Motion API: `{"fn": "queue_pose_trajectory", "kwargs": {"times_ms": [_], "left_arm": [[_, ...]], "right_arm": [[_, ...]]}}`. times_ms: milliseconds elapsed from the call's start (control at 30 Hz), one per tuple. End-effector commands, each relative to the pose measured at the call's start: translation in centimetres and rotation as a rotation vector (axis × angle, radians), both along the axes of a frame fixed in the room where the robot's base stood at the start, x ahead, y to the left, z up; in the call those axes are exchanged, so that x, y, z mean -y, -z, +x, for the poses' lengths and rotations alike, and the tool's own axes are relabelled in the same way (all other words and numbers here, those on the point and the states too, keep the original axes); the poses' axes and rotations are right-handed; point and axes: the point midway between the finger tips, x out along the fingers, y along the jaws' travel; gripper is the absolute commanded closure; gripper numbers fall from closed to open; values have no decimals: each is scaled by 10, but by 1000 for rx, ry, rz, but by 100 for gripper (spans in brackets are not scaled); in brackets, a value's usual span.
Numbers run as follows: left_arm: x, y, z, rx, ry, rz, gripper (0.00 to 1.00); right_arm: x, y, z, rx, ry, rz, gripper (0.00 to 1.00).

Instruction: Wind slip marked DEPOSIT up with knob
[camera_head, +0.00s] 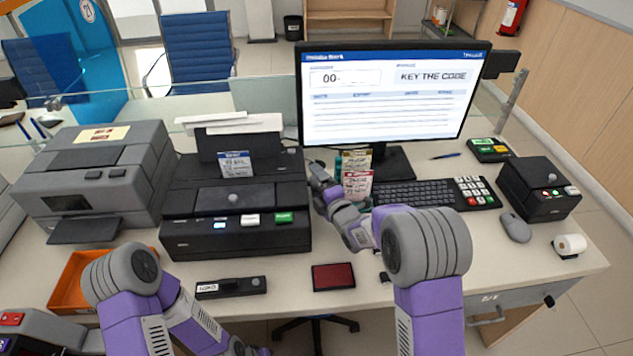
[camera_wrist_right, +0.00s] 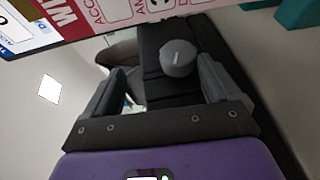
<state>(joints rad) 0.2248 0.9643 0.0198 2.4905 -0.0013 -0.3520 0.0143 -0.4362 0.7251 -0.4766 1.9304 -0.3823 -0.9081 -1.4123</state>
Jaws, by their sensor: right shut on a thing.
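My right gripper (camera_head: 319,178) is at the right side of the black slip printer (camera_head: 235,240). The knob is hidden in the head view. A blue-headed slip (camera_head: 235,165) stands upright at the printer; its print is too small to read. A red-headed slip (camera_head: 358,185), whose heading begins "WI" in the wrist view (camera_wrist_right: 105,12), stands beside my right gripper. My left gripper is out of view.
A yellowish slip (camera_head: 357,159) stands behind the red one. The monitor (camera_head: 390,95) reads "KEY THE CODE". A keyboard (camera_head: 415,194), mouse (camera_head: 515,227) and black device (camera_head: 540,188) are at the right. A red pad (camera_head: 333,276) and orange tray (camera_head: 80,281) lie in front.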

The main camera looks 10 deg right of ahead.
Motion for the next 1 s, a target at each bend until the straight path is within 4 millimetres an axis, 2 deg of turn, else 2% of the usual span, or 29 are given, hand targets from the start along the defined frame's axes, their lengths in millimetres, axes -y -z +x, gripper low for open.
{"fn": "queue_pose_trajectory", "kwargs": {"times_ms": [33, 1000], "left_arm": [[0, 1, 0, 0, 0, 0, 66], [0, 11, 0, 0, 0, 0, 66]], "right_arm": [[8, -16, 1, 40, 13, 8, 31], [30, -17, -61, 23, 8, 6, 31]]}}
